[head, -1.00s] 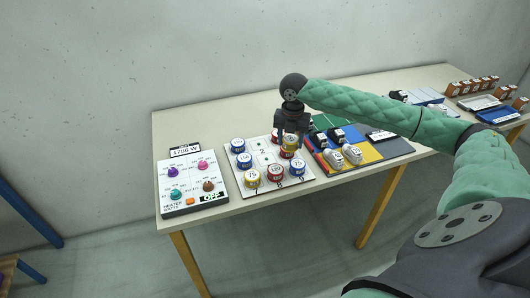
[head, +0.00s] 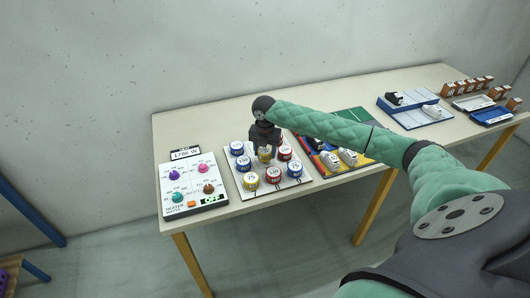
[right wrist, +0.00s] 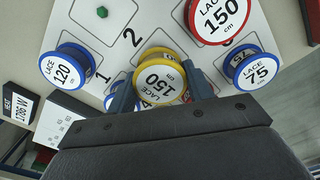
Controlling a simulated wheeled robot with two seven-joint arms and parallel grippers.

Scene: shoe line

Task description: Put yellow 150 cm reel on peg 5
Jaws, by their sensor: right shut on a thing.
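The yellow 150 cm reel (right wrist: 158,72) is between the fingers of my right gripper (right wrist: 160,88) in the right wrist view, label facing the camera. In the head view my right gripper (head: 265,156) is shut on this yellow reel (head: 264,153) over the middle of the white peg board (head: 236,186). I cannot tell whether the reel is above the board or touching it. The board's numbers 1 and 2 show in the wrist view; the number 5 and its peg are not visible. My left gripper is not in view.
Other reels ring the held one: blue (head: 243,163), blue (head: 237,148), yellow (head: 251,181), red (head: 273,175), blue (head: 294,170) and red (head: 284,153). A heater panel (head: 194,186) lies left. A coloured mat with shoes (head: 329,160) lies close right.

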